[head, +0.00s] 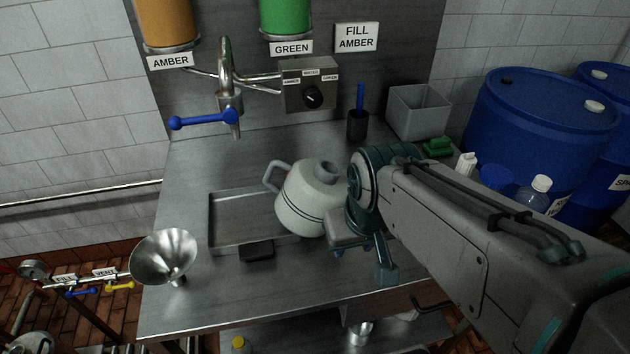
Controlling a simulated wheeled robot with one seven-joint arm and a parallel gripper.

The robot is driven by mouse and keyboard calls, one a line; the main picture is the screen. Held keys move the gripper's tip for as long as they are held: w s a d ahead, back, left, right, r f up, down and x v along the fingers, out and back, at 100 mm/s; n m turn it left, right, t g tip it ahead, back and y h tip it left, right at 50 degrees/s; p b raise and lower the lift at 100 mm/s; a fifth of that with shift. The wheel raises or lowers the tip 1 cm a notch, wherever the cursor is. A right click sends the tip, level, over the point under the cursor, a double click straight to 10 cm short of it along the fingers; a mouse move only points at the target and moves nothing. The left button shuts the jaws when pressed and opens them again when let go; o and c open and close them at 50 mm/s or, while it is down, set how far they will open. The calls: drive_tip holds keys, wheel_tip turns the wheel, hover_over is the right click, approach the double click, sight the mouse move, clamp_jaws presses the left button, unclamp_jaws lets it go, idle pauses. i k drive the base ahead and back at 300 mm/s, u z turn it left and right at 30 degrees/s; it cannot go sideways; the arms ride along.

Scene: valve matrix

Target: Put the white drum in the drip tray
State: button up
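The white drum (308,203) is a cream-white jug-like container with dark bands, a grey loop handle at its left and a grey neck on top. It looks tilted and overlaps the right part of the drip tray in the head view. The drip tray (229,239) is a shallow rectangular metal tray on the steel bench. I cannot tell whether the drum rests in it or is above it. My gripper (362,256) is right against the drum's right side in the picture. Its fingertips are not clearly seen, so its grip on the drum is unclear.
A metal funnel (166,253) stands left of the tray, and a small black block (257,250) sits at its front edge. A blue-levered tap (229,103) hangs behind it. A black cup (358,125), grey bin (418,111) and green sponge (437,147) stand at the back right.

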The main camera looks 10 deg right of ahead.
sight(245, 223)
drive_tip(key=k, duration=1.1)
drive_tip(key=z, duration=0.8)
drive_tip(key=i, duration=1.3)
drive_tip(key=u, duration=0.35)
